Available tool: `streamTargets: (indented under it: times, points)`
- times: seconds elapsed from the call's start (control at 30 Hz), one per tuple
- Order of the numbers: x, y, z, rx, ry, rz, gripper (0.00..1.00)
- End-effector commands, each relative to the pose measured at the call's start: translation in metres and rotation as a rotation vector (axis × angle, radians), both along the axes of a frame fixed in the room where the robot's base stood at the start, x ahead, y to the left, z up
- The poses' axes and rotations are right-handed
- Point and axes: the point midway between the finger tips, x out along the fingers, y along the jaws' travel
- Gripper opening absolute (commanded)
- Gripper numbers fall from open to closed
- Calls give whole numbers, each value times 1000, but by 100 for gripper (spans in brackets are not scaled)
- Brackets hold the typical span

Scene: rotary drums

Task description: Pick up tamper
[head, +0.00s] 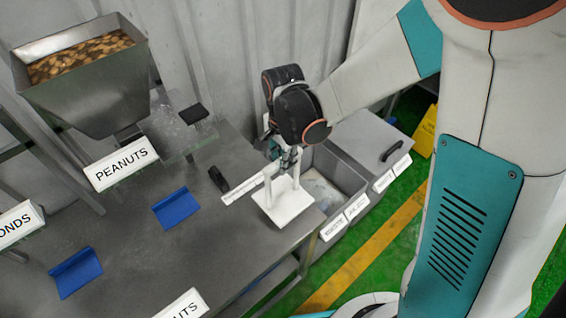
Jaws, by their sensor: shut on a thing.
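My gripper (288,160) comes down from above and is shut on the upper part of the tamper. The fingers are small in the head view, and my wrist hides part of the grip. I cannot tell whether the plate touches the table.
The metal table (205,262) holds two blue scoops (176,208) (75,272) and a small dark object (218,179). A peanut hopper (85,75) stands at the back left. An open grey bin (337,170) and a closed lid (372,140) lie right of the tamper.

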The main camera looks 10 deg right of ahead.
Motion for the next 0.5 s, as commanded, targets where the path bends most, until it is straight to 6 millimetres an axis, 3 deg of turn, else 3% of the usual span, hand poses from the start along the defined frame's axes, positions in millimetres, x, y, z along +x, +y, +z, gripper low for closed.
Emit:
streamTargets:
  times: [0.03,0.2,0.5]
  points:
    - [-1,0,19,0,0,0,0]
    - [-1,0,63,0,0,0,0]
    - [0,0,125,0,0,0,0]
